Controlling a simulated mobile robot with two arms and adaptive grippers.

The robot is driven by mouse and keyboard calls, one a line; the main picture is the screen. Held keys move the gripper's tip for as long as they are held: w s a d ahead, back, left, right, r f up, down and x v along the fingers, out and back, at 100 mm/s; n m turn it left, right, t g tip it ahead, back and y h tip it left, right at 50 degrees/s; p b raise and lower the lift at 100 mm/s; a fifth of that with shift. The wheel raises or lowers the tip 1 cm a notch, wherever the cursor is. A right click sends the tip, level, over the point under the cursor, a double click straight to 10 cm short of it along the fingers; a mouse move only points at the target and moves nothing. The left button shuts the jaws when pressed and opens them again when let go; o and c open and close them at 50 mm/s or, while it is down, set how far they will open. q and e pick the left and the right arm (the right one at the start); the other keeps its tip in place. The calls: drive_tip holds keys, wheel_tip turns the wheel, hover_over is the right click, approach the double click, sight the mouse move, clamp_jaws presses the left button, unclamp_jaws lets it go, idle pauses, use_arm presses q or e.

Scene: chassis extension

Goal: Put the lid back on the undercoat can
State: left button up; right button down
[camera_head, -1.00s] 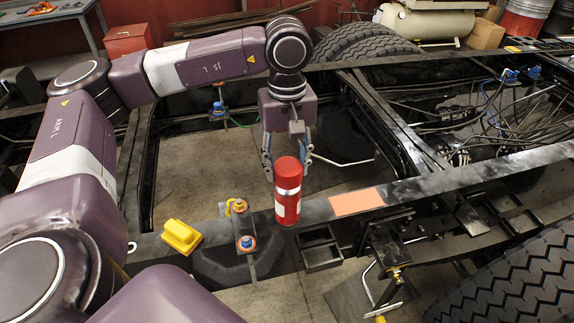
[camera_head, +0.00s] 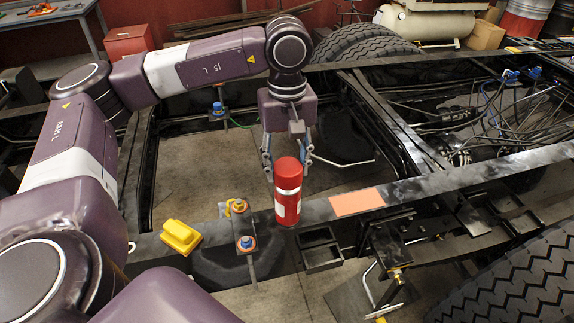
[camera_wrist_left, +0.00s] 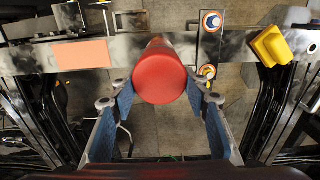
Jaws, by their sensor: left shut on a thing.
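The undercoat can (camera_head: 287,211) is a red cylinder with a pale label and stands upright on the black chassis rail. Its red lid (camera_head: 288,174) is at the top of the can, in line with it, with a pale band between lid and body. I cannot tell whether the lid is fully seated. My left gripper (camera_head: 286,168) reaches down from behind, its fingers shut on the sides of the lid. In the left wrist view the round lid (camera_wrist_left: 159,78) lies between the blue finger pads and hides most of the can. My right gripper is not in view.
A salmon-coloured patch (camera_head: 357,202) lies on the rail right of the can. A blue-capped bolt fitting (camera_head: 246,243) and a yellow block (camera_head: 181,237) are to its left. A small open black bracket (camera_head: 322,258) hangs below.

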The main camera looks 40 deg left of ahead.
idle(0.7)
use_arm(q)
drive_tip(key=o, duration=1)
drive_tip(key=shift+c, duration=0.2)
drive_tip(key=shift+o, duration=0.5)
drive_tip(key=o, duration=0.4)
drive_tip(key=shift+c, duration=0.2)
drive_tip(key=shift+r, duration=0.1)
drive_tip(key=shift+r+p, duration=1.75)
drive_tip(key=shift+r, duration=1.65)
